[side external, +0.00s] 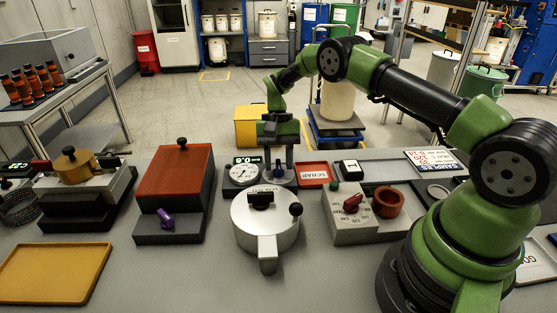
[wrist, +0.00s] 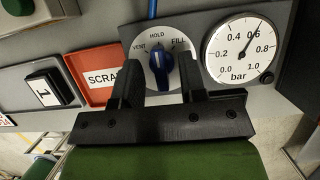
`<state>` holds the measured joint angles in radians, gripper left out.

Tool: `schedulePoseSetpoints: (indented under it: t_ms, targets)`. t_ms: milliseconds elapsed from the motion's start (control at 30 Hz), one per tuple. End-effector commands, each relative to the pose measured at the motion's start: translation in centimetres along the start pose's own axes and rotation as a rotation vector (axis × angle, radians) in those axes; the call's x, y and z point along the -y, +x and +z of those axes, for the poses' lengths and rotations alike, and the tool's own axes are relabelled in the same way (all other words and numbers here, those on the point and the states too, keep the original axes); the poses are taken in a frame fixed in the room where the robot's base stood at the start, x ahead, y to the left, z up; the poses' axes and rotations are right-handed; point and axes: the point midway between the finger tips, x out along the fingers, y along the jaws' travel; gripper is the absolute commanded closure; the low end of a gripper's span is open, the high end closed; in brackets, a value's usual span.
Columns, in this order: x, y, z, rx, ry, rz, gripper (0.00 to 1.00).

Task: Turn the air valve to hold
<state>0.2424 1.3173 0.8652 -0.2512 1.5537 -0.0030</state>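The air valve is a blue knob (wrist: 162,72) on a white dial (wrist: 150,50) marked VENT, HOLD and FILL, in the wrist view. The knob's long handle stands nearly upright in that picture, its upper end near HOLD; I cannot tell its exact setting. My gripper (wrist: 159,68) is open, with one black finger on each side of the knob and a gap visible on both sides. In the side view my gripper (side external: 279,136) points down over the valve panel, and the knob is small and partly hidden there.
Beside the dial is a pressure gauge (wrist: 239,50), its needle near 0.6 bar. A red SCRAP tray (wrist: 92,77) and a black switch box (wrist: 52,90) lie left of it. In the side view a round silver pot (side external: 265,222) stands in front of the panel.

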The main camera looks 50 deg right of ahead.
Motion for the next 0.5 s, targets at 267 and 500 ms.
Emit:
schedulePoseSetpoints:
  t_ms: [267, 500]
  targets:
    - [0.0, -0.5, -0.1, -0.002, -0.001, -0.002, 0.62]
    - [0.0, -4.2, -0.1, -0.004, 0.0, -0.003, 0.62]
